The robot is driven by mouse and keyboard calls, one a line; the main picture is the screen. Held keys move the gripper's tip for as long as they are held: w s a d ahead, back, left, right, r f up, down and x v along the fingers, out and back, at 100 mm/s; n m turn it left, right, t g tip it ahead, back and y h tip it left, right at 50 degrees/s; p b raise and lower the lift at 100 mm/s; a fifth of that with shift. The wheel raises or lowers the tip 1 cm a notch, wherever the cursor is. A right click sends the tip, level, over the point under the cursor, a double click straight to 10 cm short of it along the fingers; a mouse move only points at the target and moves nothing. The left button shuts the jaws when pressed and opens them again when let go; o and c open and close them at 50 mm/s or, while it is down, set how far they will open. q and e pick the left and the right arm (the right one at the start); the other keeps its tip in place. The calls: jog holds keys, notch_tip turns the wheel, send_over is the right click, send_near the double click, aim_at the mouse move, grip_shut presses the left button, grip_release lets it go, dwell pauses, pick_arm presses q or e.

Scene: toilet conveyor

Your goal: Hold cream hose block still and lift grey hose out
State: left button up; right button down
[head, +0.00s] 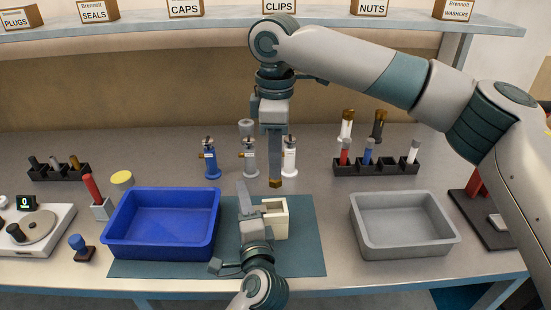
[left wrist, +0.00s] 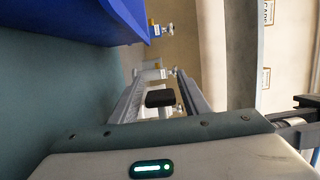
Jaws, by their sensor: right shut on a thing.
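The cream hose block (head: 281,219) sits on the teal mat at the front middle. My left gripper (head: 250,199) comes from below at the block's left side. Its fingers are apart in the left wrist view (left wrist: 157,88), with a dark piece and some cream surface between them. I cannot tell whether a finger touches the block. My right gripper (head: 275,168) points straight down above the block and is shut on the grey hose, of which I can make out only a brownish end (head: 276,183) below the fingers. This end looks clear of the block.
A blue bin (head: 163,247) stands close left of the left gripper, and a grey bin (head: 402,244) to the right. Behind are several small valves (head: 210,163) and a black rack (head: 375,168) of coloured parts. Mat (head: 307,255) is free right of the block.

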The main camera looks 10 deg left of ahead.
pick_arm(q)
jog(key=shift+s, duration=0.1)
dwell(0.3)
jog(key=v, duration=1.1)
jog(key=shift+s+d, duration=0.25)
jog(key=shift+s, duration=0.1)
